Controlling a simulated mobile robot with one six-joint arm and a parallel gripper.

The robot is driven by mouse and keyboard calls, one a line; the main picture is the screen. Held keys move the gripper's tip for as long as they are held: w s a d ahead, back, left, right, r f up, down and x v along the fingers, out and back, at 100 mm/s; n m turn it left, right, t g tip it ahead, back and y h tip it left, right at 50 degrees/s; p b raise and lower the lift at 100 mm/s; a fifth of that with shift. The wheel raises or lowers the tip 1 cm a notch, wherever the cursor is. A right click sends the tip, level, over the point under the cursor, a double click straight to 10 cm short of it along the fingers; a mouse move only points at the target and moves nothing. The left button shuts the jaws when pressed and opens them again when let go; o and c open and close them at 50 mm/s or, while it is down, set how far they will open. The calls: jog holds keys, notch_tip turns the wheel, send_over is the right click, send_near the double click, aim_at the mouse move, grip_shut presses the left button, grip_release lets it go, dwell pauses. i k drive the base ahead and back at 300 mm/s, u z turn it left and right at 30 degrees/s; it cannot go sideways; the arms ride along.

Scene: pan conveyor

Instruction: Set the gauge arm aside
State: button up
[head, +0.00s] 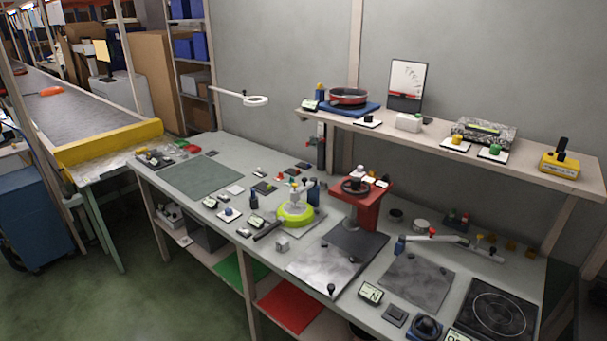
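What looks like the gauge arm (440,238) is a thin, light grey jointed arm at the right of the workbench. Its blue end piece (400,244) is at the left, by the back left corner of a dark grey square plate (417,281). The arm runs right along the back of the plate to a grey bar (486,254) near the bench's back. I cannot tell whether the blue end touches the plate. My gripper is not in view.
A red press (368,200) and a lime-green pan (296,214) stand left of the plate. A black hotplate (498,310) is at the right front. Small gauges and blocks crowd the bench (150,178). A shelf (540,170) hangs above the back. A green mat (203,176) lies clear at the left.

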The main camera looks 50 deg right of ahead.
aim_at(295, 196)
jog(key=u, duration=0.05)
jog(key=i, duration=1)
jog(key=z, duration=0.05)
